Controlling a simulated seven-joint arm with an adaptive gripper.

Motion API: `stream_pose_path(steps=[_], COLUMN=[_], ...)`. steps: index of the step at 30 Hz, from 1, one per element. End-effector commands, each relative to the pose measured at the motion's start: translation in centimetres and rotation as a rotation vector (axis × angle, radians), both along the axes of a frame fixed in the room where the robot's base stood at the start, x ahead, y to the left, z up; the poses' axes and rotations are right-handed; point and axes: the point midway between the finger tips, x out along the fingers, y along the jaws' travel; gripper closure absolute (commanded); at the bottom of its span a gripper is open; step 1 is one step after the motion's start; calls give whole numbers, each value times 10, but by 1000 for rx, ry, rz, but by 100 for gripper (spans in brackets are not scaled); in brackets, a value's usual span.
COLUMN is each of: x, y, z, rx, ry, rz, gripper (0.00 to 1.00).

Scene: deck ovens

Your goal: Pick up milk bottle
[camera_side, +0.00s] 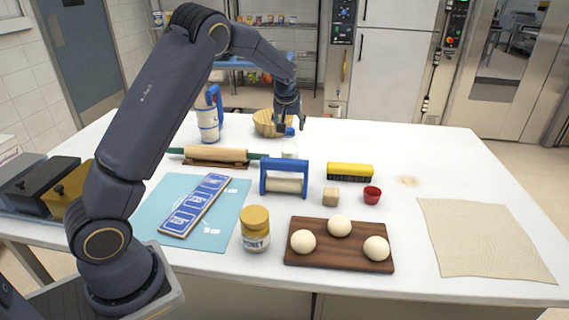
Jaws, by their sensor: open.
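A small clear-and-white bottle with a blue cap (289,146), which looks like the milk bottle, stands upright on the white table behind the blue-framed roller. My gripper (291,127) is open and points down over the bottle, with its fingertips around or just above the cap. I cannot tell whether the fingers touch it.
A yellow-and-black block (350,171), wooden cube (331,196) and red cup (372,194) sit to the right. The table's right rear is mostly clear.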

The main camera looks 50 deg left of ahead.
Motion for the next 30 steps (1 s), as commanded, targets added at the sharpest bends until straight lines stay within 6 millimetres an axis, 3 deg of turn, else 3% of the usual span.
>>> stream_pose_path(steps=[7,16,30], x=[12,15,15], y=[14,16,16], z=[-33,-38,-38], rx=[-1,-1,0], ry=[2,0,1], rz=[2,1,0], gripper=[36,36,84])
